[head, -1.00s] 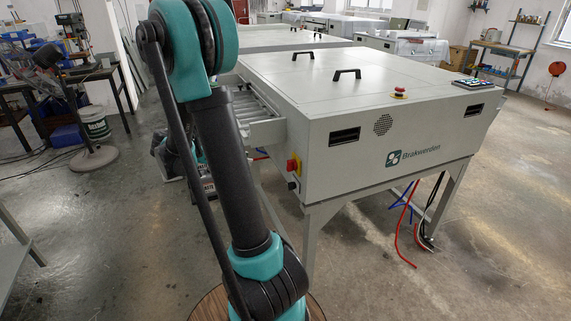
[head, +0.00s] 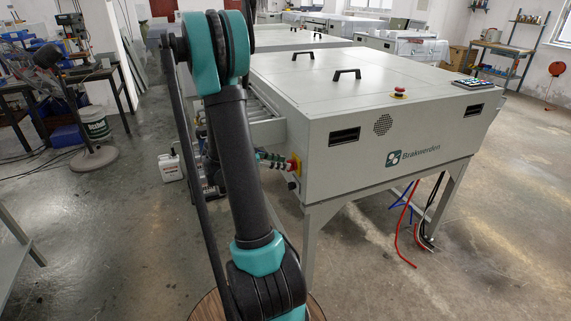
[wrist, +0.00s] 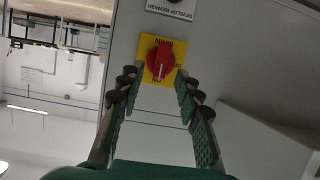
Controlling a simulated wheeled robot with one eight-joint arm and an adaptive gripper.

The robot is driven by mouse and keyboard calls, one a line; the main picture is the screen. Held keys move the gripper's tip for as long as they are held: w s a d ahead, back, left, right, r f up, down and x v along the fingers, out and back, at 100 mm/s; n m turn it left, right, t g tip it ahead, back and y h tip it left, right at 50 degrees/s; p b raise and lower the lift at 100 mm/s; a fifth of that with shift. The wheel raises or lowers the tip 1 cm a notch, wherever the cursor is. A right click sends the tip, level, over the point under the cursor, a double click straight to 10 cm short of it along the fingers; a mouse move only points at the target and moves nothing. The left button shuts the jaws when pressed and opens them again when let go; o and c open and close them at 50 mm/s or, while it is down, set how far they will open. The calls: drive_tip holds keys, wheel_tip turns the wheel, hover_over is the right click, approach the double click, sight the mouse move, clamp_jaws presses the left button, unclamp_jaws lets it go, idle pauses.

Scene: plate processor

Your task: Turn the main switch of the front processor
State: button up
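The main switch is a red rotary knob (wrist: 160,61) on a yellow square plate (wrist: 147,47), on the side of the front processor (head: 330,170). In the head view, the red knob (head: 292,165) sits near the front corner. My gripper (wrist: 156,78) is open, its two teal-padded fingers spread left and right of the knob's lower part in the wrist view. A gap shows between each finger and the knob.
A small dark round control (head: 291,185) sits below the switch. A roller conveyor (head: 265,125) juts from the processor's left side. A red emergency button (head: 399,92) is on top. A white canister (head: 171,166) stands on the floor at left. Cables hang under the processor.

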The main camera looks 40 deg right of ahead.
drive_tip(key=shift+x, duration=1.15)
drive_tip(key=shift+c, duration=0.4)
clamp_jaws()
